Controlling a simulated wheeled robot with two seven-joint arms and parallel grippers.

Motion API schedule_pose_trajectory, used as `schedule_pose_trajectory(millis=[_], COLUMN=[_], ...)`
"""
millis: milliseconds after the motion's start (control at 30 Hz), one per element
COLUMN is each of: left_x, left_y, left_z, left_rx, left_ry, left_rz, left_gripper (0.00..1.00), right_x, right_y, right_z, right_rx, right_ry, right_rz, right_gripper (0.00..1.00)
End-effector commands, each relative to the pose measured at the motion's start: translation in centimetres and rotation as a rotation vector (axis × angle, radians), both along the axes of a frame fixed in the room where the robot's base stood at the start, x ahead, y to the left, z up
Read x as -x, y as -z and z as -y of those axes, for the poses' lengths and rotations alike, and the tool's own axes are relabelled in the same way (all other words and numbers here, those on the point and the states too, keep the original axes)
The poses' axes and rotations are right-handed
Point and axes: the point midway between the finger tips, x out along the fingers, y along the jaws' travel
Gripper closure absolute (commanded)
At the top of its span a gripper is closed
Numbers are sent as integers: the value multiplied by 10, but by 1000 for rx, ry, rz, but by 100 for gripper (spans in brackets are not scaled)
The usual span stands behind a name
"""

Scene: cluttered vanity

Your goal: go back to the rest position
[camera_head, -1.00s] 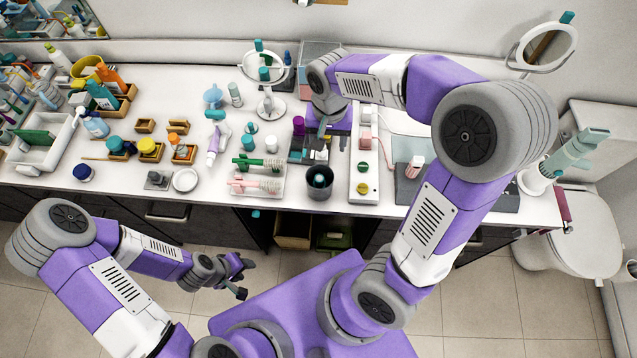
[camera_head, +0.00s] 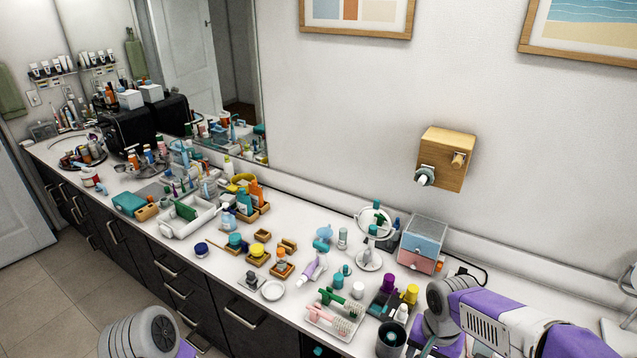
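My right arm comes in at the lower right, with its grey wrist and purple links over the right part of the white counter (camera_head: 222,266). My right gripper (camera_head: 428,346) points down at the counter beside the dark cup (camera_head: 391,339). Its fingers are small and partly cut off by the bottom edge, so their opening cannot be told. Only a grey and purple part of my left arm shows at the bottom left, in front of the drawers; my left gripper is out of view.
Near the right gripper stand a dark organizer with purple and yellow items (camera_head: 388,284), a brush tray (camera_head: 320,318), a round mirror (camera_head: 369,259) and a small drawer box (camera_head: 422,245). A wooden wall box (camera_head: 445,159) hangs above. Bottles and trays crowd the left counter.

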Motion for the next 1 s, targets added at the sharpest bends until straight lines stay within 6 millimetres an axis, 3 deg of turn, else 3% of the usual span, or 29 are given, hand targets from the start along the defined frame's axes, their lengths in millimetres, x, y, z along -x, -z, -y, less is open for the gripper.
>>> schedule_pose_trajectory(millis=[33, 267, 433, 567, 700, 833, 1000], left_x=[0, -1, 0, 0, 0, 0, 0], left_y=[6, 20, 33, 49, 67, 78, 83], left_z=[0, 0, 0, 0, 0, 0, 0], left_rx=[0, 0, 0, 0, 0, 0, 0], left_ry=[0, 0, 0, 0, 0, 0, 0], left_rz=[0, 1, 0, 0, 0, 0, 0], left_gripper=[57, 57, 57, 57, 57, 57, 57], right_x=[0, -3, 6, 27, 63, 91, 109], right_y=[23, 97, 167, 239, 314, 355, 375], right_z=[-6, -30, -52, -73, -99, -117, -127], right_rx=[-9, -71, -136, -208, -289, -330, -346], right_ry=[-24, -125, -199, -254, -291, -302, -305], right_rz=[-12, -10, -7, -1, 26, 58, 84], right_gripper=[41, 41, 41, 41, 41, 41, 41])
